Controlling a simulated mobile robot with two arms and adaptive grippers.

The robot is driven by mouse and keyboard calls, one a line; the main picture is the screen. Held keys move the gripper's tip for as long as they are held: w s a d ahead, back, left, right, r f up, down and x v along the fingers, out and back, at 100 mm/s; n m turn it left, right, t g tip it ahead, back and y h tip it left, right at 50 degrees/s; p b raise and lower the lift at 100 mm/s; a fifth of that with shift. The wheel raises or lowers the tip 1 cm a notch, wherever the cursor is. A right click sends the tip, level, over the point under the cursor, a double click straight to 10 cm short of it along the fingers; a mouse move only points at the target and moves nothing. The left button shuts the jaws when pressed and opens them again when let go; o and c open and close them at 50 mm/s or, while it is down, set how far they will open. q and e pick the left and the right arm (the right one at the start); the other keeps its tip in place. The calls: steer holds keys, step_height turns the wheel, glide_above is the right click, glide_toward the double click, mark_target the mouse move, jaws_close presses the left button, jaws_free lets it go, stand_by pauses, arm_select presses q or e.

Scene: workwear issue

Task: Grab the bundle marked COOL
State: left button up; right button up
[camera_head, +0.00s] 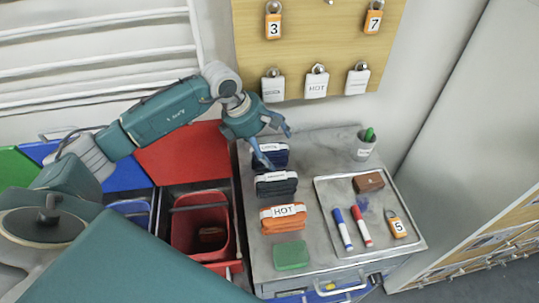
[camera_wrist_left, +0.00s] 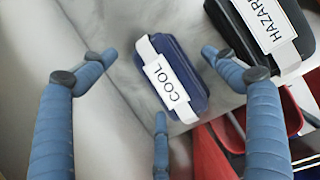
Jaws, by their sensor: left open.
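The bundle marked COOL (camera_wrist_left: 185,75) is dark blue with a white labelled band. It lies on the grey worktop (camera_wrist_left: 120,110) and its label reads clearly in the left wrist view. In the head view it is the rearmost bundle (camera_head: 270,156) of a row, partly covered by my left gripper (camera_head: 275,146). My left gripper is open and empty, just above and behind this bundle. In the left wrist view its blue fingers (camera_wrist_left: 157,58) are spread, with the bundle between the two outer tips. My right gripper is out of sight.
A black bundle marked HAZARD (camera_wrist_left: 262,35) lies close beside it. An orange HOT bundle (camera_head: 284,218) and a green block (camera_head: 291,256) lie nearer. A tray (camera_head: 375,247) with markers and a padlock is at right, a cup (camera_head: 364,150) behind. Bins (camera_head: 203,198) stand left.

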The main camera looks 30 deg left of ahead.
arm_select(q)
steer(key=shift+f, duration=0.15)
stand_by(0.4)
steer(key=c, duration=1.5)
